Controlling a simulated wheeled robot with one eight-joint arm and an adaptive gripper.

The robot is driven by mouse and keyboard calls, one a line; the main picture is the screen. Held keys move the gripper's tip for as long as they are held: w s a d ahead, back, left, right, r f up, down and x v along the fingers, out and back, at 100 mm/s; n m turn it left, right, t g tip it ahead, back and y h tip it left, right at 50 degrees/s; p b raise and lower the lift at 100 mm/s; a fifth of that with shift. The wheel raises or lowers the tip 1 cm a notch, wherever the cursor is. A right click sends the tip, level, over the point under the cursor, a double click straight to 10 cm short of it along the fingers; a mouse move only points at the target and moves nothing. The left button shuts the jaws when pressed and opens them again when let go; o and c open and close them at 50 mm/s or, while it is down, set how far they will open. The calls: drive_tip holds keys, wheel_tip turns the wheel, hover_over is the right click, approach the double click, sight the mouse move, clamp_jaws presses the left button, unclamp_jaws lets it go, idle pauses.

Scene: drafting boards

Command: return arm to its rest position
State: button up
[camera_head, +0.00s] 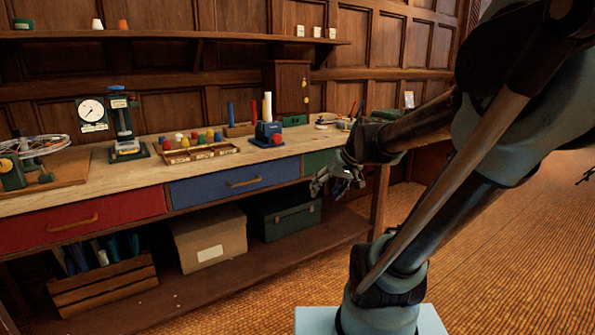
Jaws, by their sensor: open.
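My arm rises from its base at the lower right and bends back down toward the workbench. My gripper (337,180) hangs at the bench's front edge near its right end, in front of the green drawer (318,160). Its fingers are apart and I see nothing between them. Part of the bench's right end is hidden behind my arm.
The wooden workbench (85,186) holds a dial gauge (92,110), a tray of coloured pieces (195,150) and a blue device (268,133). A crate (105,287), a cardboard box (210,238) and a green case (285,214) stand on the lower shelf. The floor at right is clear.

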drive_tip(key=s+d+f+m+g+h, duration=0.1)
drive_tip(key=s+d+f, duration=0.3)
drive_tip(key=s, duration=0.4)
drive_tip(key=s+d+f+m+g+h, duration=0.1)
drive_tip(key=s+d+f+h, duration=0.2)
drive_tip(key=s+d+f, duration=0.2)
drive_tip(key=s, duration=0.3)
drive_tip(key=shift+s+d+f+g+h, duration=0.2)
drive_tip(key=shift+d+f+g+h, duration=0.1)
drive_tip(key=shift+f, duration=0.05)
drive_tip(key=shift+w+f, duration=0.2)
drive_tip(key=shift+w, duration=0.25)
